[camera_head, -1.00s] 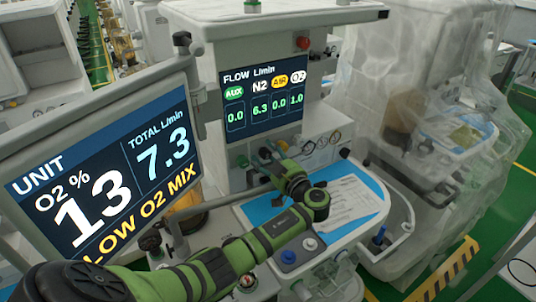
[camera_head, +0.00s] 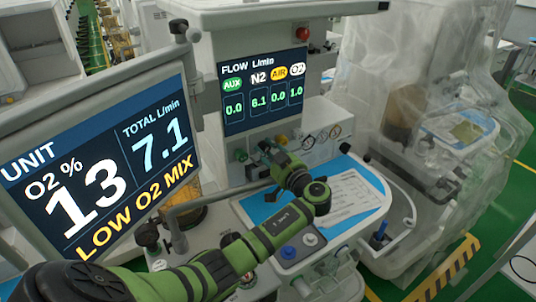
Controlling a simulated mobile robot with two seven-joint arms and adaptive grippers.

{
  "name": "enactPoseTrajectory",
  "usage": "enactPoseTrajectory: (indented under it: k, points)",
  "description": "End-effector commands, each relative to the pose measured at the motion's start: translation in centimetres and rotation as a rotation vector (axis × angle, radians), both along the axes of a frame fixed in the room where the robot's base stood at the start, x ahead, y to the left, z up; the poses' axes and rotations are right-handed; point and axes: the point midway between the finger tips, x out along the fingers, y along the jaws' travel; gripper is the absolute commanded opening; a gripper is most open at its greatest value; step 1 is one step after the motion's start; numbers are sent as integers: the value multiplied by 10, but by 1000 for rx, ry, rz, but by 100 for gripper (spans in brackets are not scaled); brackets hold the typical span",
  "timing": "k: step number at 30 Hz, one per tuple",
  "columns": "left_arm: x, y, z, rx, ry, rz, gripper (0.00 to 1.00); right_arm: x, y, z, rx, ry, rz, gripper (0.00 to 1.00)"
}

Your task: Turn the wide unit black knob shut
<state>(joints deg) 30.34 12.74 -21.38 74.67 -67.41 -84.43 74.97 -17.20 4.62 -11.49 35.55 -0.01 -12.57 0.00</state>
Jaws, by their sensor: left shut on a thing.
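The wide unit (camera_head: 212,100) stands in the middle, with a flow screen (camera_head: 263,92) reading AUX 0.0, N2 6.1, AIR 0.0 and O2 1.0. A row of knobs sits below the screen. My left gripper (camera_head: 266,148) reaches this row and is shut on the black knob, which its fingers mostly hide. A green knob (camera_head: 240,155) is just left of the fingers. The monitor (camera_head: 100,165) at left reads O2 13 %, total 7.1 L/min, LOW O2 MIX. My right gripper is out of view.
A worktop with a blue mat and a paper sheet (camera_head: 352,197) lies under my left forearm. Blue, white and black knobs (camera_head: 288,252) are on its front edge. A plastic-covered cart (camera_head: 430,110) stands at right. A grey pipe (camera_head: 205,200) runs beside my arm.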

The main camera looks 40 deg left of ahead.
Motion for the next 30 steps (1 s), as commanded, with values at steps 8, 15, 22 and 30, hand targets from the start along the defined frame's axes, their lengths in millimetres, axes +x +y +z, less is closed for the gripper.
enactPoseTrajectory:
  k: [8, 15, 22, 30]
  points:
    - [1, 2, 4, 83, 172, 2, 0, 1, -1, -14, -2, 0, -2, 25]
    - [2, 2, 6, 128, 278, 3, 0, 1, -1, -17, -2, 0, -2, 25]
    - [2, 2, 8, 148, 321, 2, 0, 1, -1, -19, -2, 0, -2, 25]
    - [2, 2, 8, 151, 325, 1, 0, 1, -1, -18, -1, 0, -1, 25]
